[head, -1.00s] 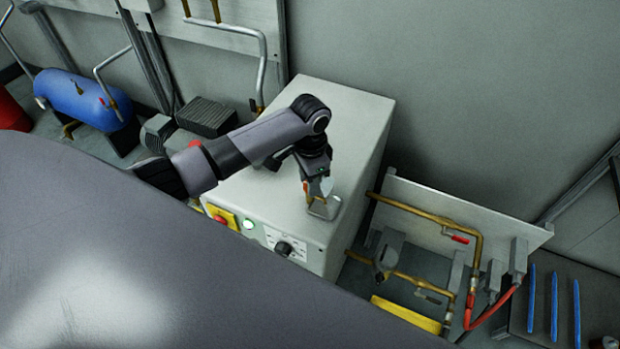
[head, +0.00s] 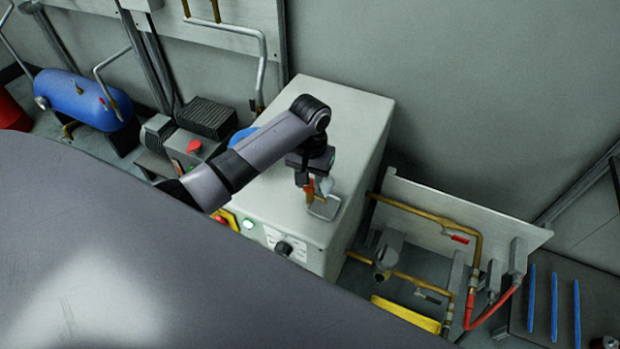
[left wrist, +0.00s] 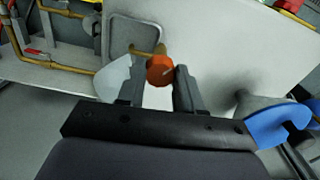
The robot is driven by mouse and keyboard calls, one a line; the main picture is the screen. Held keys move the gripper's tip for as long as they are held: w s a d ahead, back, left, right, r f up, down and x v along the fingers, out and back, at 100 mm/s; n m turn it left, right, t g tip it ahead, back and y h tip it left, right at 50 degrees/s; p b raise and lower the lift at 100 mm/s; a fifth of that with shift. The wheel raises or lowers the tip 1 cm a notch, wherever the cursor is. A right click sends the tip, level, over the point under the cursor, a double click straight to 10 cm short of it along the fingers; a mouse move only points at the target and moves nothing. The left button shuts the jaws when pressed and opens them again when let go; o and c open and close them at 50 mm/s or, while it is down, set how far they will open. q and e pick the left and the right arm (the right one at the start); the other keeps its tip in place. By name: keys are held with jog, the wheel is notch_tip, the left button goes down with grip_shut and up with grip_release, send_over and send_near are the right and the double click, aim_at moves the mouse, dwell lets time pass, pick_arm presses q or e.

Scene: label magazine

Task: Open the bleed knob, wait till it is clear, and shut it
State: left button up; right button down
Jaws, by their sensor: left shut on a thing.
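The orange-red bleed knob (left wrist: 160,70) sits on a brass stem above the pale cabinet top. My left gripper (left wrist: 158,84) is shut on it, one finger on each side. In the head view the knob (head: 309,187) is a small orange patch below my left gripper (head: 311,181), partly hidden by it. A pale, cup-like piece (left wrist: 113,78) stands close beside the left finger. A grey metal tray (head: 326,209) lies under the knob. I cannot make out any fluid. My right gripper is not in view.
The pale cabinet (head: 345,115) has a black dial (head: 284,248) and a green lamp (head: 248,224) on its front. A blue tank (head: 85,98) is at the left. The cabinet's back top is clear.

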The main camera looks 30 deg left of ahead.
pick_arm(q)
jog(key=shift+r+n, duration=0.1)
jog(key=shift+n, duration=0.3)
jog(key=o, duration=1)
jog(key=shift+o, duration=0.2)
notch_tip(320, 180, up, 7)
jog(key=shift+r, duration=0.1)
